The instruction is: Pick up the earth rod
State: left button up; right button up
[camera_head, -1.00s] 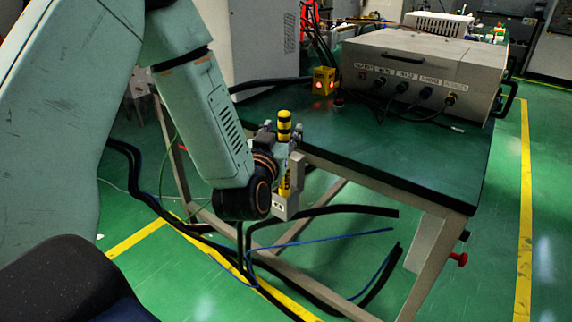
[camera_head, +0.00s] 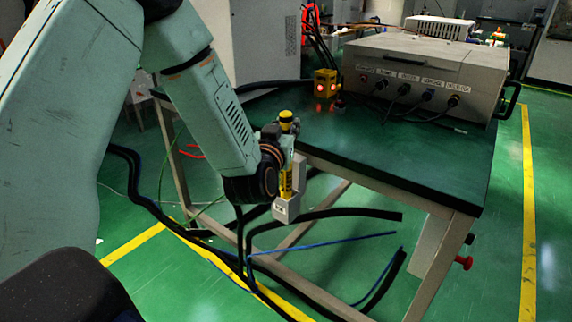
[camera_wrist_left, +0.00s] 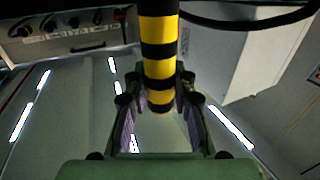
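The earth rod (camera_head: 286,180) is yellow with black bands. It stands upright in a grey holder (camera_head: 286,209) beside the table's left front edge. My left gripper (camera_head: 289,132) is at the upper part of the rod, just below its yellow top, and hides part of it. In the left wrist view the rod (camera_wrist_left: 160,60) runs down between the two fingers of the left gripper (camera_wrist_left: 158,110). The fingers are apart, with gaps visible on both sides of the rod. My right gripper is in neither view.
The dark green table (camera_head: 400,165) carries a grey generator box (camera_head: 430,75) and a yellow block with red lights (camera_head: 325,83). Black cables (camera_head: 320,213) and a blue cable (camera_head: 320,243) hang or lie below the table's left side.

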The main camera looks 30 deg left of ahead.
pick_arm(q)
grip_shut()
jog(key=shift+r, duration=0.1)
dwell(0.4)
notch_tip(320, 180, up, 9)
jog(key=p, duration=0.4)
jog(key=shift+r, duration=0.2)
jog(key=shift+r+p, duration=1.3)
jog(key=shift+f, duration=0.1)
